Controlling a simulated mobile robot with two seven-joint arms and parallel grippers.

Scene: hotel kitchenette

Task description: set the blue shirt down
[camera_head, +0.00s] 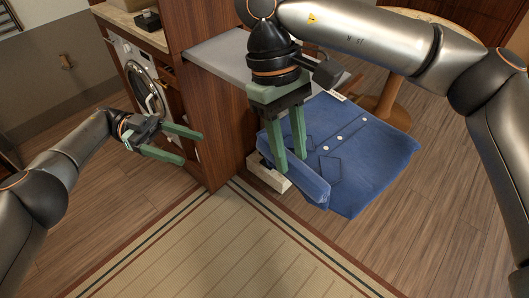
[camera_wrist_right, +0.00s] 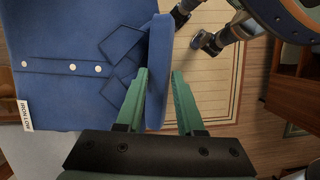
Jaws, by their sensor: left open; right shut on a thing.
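The blue shirt (camera_head: 350,150), folded with white buttons and pocket outlines, is at the centre right of the head view. My right gripper (camera_head: 291,162) is shut on its near left edge. In the right wrist view the shirt (camera_wrist_right: 60,40) fills the left side, with its edge between the green fingers of my right gripper (camera_wrist_right: 160,78). The shirt appears above the wood floor, beside the grey counter; whether anything supports it from below is hidden. My left gripper (camera_head: 190,148) is open and empty, left of the shirt in front of the wooden cabinet side.
A grey counter (camera_head: 213,55) on a wooden cabinet stands behind the right gripper. A washing machine (camera_head: 142,80) is at the back left. A round wooden table (camera_head: 440,32) is behind the shirt. A striped beige rug (camera_head: 230,250) lies in front, clear.

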